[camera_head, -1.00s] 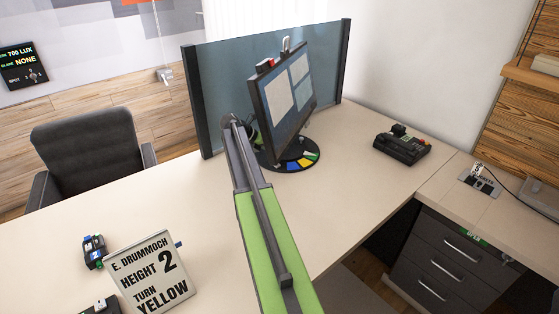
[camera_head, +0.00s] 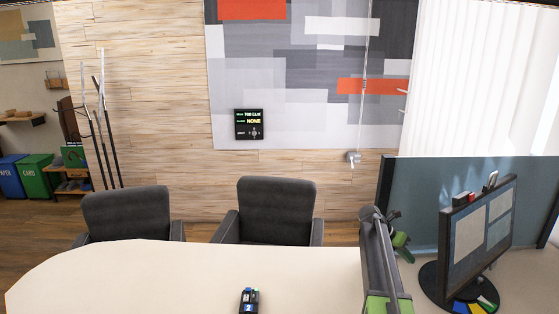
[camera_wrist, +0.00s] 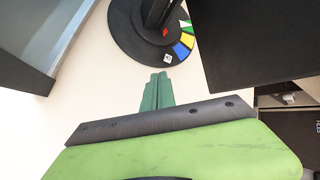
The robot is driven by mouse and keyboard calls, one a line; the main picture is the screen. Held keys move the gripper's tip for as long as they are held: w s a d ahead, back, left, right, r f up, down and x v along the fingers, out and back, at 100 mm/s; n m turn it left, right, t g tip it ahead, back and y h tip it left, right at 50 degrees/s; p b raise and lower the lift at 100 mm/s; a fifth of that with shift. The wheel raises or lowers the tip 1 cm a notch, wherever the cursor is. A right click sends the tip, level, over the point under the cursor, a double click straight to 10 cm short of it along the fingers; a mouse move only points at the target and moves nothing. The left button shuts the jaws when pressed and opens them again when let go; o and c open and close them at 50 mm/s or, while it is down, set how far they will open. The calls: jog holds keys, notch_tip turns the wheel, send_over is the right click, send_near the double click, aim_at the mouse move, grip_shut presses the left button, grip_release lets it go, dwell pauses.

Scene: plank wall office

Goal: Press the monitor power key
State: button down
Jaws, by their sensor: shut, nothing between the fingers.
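The monitor (camera_head: 481,236) stands on the desk at the right of the head view, beside a blue-grey divider. Its round dark base (camera_head: 437,290) carries coloured patches. In the wrist view the base (camera_wrist: 123,40) shows at the top, with green, yellow and blue patches, a small white marked square (camera_wrist: 167,58) and a small red mark near the stand. I cannot tell which mark, if any, is the power key. My gripper (camera_wrist: 158,78) is shut and empty, its green fingers pointing toward the base with pale desk between. It also shows left of the monitor in the head view (camera_head: 402,241).
The divider (camera_head: 418,190) stands behind the monitor. A small dark device (camera_head: 249,300) lies on the desk (camera_head: 150,275). Two chairs (camera_head: 277,208) stand beyond it. A dark panel (camera_wrist: 262,45) fills the wrist view's upper right. The desk's left part looks clear.

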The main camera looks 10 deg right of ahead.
jog(key=s+a+r+m+t+y+p, duration=0.1)
jog(key=s+a+r+m+p, duration=0.2)
jog(key=a, duration=0.7)
jog(key=s+a+r+m+t+y+p, duration=0.15)
jog(key=a+r+p, duration=0.25)
jog(key=a, duration=0.5)
jog(key=s+a+r+m+y+p, duration=0.2)
jog(key=s+a+r+p, duration=0.15)
jog(key=a, duration=0.65)
jog(key=s+a+f+m+y+p, duration=0.1)
jog(key=s+a+m+y, duration=0.1)
jog(key=s+a+m, duration=0.55)
jog(key=s+a+f+m+y, duration=0.15)
jog(key=a+m, duration=0.25)
jog(key=m, duration=0.6)
jog(key=shift+y, duration=0.3)
notch_tip(320, 180, down, 4)
jog(key=b, duration=0.4)
jog(key=shift+b, duration=0.3)
